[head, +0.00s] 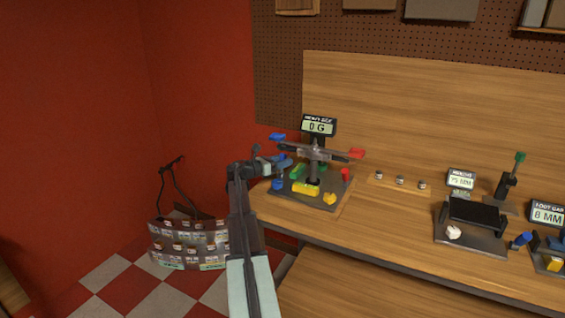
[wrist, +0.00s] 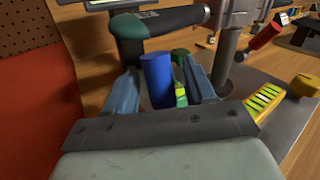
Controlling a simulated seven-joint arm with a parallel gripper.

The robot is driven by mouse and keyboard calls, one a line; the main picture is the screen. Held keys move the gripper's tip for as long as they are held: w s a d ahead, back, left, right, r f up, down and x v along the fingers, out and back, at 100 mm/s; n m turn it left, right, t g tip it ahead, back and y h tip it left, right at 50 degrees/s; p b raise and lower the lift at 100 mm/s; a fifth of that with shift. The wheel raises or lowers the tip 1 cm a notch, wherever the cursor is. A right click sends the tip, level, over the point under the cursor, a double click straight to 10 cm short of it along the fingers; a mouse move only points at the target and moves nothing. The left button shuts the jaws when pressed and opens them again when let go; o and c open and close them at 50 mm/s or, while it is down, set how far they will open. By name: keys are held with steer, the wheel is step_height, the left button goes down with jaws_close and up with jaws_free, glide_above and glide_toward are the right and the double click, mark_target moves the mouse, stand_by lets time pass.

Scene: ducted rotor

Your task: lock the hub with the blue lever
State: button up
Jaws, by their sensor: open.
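The blue lever shows in the wrist view as an upright blue cylinder (wrist: 157,80) between the two fingers of my gripper (wrist: 160,84). The fingers are open, one on each side of it; I cannot tell whether either touches it. In the head view a blue knob (head: 277,184) stands at the left edge of the dark base plate (head: 308,203), and my gripper (head: 281,164) is above it. The hub (head: 314,153) sits on a grey post at the plate's middle, with grey arms ending in blue and red tips. The lever's foot is hidden by my gripper.
A yellow block (head: 306,188), a yellow knob (head: 329,199) and a red knob (head: 345,174) are on the plate. A display (head: 319,126) reading 0 G stands behind. A thick green-and-dark bar (wrist: 160,25) crosses just beyond my fingers. Several small weights (head: 400,180) lie to the right.

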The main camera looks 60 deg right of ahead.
steer(key=shift+c, duration=0.4)
jaws_close()
